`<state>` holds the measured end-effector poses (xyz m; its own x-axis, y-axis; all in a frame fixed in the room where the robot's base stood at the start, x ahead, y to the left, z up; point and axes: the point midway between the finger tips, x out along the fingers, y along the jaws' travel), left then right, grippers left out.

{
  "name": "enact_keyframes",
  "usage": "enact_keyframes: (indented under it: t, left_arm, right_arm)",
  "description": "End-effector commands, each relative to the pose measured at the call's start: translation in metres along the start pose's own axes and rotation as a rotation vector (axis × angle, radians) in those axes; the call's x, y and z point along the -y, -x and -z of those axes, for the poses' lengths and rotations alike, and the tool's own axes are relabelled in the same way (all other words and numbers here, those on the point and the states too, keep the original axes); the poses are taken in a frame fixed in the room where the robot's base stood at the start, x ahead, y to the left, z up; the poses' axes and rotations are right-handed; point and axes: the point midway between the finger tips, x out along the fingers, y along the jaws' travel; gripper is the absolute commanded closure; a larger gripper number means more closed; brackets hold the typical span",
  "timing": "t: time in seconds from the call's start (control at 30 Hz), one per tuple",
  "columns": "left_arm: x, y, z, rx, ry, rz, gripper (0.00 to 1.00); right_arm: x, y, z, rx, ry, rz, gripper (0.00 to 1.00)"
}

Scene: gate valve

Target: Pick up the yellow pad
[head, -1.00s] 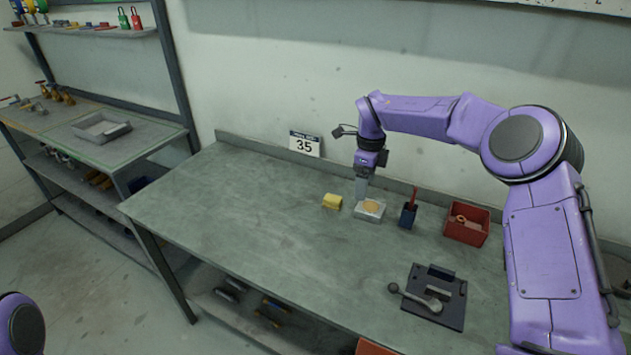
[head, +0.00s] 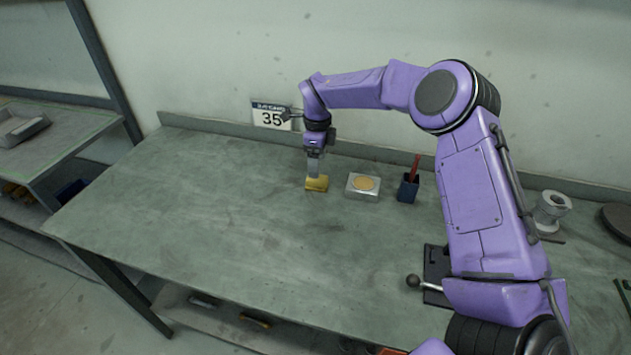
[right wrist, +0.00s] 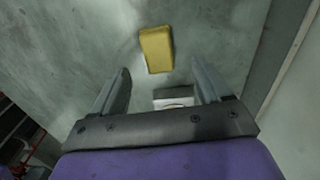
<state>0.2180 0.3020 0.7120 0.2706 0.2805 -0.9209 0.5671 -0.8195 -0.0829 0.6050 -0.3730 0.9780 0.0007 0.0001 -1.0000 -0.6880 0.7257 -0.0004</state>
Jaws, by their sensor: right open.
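The yellow pad (head: 316,184) lies on the grey-green workbench near its back edge. It also shows in the right wrist view (right wrist: 156,49), beyond the fingertips and roughly between their lines. My right gripper (head: 314,172) points down just above the pad in the head view, covering part of its top. In the right wrist view its two fingers (right wrist: 162,78) are spread apart with nothing between them at the tips. The exact gap between fingertips and pad is hard to tell. My left gripper is not in view.
A pale tray with a tan round disc (head: 363,185) sits just right of the pad. A dark blue holder (head: 408,187) with a red item stands further right. The workbench (head: 200,200) is bare to the left and front.

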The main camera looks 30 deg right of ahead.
Motion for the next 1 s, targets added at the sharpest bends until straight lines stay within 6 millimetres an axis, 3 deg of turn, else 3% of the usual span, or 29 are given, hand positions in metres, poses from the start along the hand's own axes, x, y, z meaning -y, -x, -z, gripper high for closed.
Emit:
enact_keyframes:
  t: [0.17,0.4,0.67,0.83,0.87,1.0]
  left_arm:
    - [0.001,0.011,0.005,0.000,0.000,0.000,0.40]
    - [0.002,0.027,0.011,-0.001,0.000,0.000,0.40]
    - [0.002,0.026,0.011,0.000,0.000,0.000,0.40]
    - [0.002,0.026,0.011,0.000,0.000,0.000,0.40]
    - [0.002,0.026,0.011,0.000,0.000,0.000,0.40]
    - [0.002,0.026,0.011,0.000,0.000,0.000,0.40]
  right_arm:
    - [-0.002,-0.018,0.001,-0.004,0.002,-0.001,0.23]
    - [-0.004,-0.059,0.002,-0.002,0.001,0.000,0.23]
    - [-0.004,-0.065,0.002,0.000,0.000,0.000,0.23]
    - [-0.004,-0.065,0.002,0.000,0.000,0.000,0.79]
    - [-0.004,-0.065,0.002,0.000,0.000,0.000,0.83]
    - [-0.003,-0.065,0.002,0.001,0.000,0.001,0.83]
